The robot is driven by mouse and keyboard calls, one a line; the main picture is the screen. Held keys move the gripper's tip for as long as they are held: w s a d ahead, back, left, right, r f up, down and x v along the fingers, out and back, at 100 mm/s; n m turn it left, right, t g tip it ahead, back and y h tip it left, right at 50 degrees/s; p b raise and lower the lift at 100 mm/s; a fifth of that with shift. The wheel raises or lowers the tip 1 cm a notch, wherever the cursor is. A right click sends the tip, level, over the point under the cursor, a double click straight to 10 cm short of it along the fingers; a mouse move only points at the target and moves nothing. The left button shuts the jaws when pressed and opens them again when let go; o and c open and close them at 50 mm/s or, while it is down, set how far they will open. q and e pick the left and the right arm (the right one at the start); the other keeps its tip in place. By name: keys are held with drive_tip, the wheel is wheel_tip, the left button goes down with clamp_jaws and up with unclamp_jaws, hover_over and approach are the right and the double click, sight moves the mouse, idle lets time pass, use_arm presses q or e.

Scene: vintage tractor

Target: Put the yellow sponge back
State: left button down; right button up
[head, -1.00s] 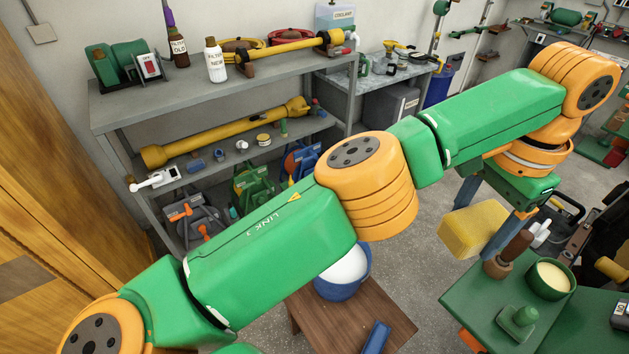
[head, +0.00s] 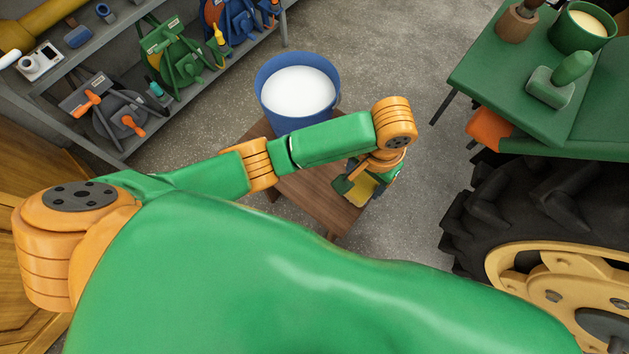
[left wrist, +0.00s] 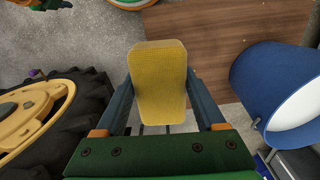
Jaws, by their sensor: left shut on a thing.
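The yellow sponge (left wrist: 158,82) is a rounded block held between the two blue-grey fingers of my left gripper (left wrist: 160,92) in the left wrist view. The fingers are shut on its sides. In the head view my left gripper (head: 362,188) is over the right end of the small wooden table (head: 312,196), partly hidden by its own wrist. A little of the sponge's yellow shows there. I cannot tell whether the sponge touches the table. My right gripper is not in view.
A blue bucket (head: 298,92) with white contents stands at the table's far end, close beside my left arm. A tractor tyre (head: 500,215) and a green surface with a brush (head: 560,80) are at the right. A loaded shelf (head: 150,115) is at upper left.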

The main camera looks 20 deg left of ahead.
use_arm(q)
wheel_tip(320, 180, down, 4)
drive_tip(key=s+b, duration=0.2)
drive_tip(key=s, duration=0.1)
drive_tip(key=b, duration=0.2)
hover_over(313, 183)
drive_tip(key=shift+n, duration=0.4)
drive_tip(key=f, duration=1)
drive_tip(key=shift+s+d+f, duration=0.1)
drive_tip(key=shift+d+f, duration=0.05)
drive_tip(key=shift+d, duration=0.05)
drive_tip(key=f+b, duration=0.1)
drive_tip(key=f, duration=0.2)
drive_tip(key=shift+a+f, duration=0.15)
drive_tip(key=shift+a, duration=0.05)
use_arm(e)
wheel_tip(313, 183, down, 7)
use_arm(q)
unclamp_jaws()
wheel_tip(313, 183, up, 12)
drive_tip(key=p, duration=0.3)
drive_tip(key=shift+p, duration=0.35)
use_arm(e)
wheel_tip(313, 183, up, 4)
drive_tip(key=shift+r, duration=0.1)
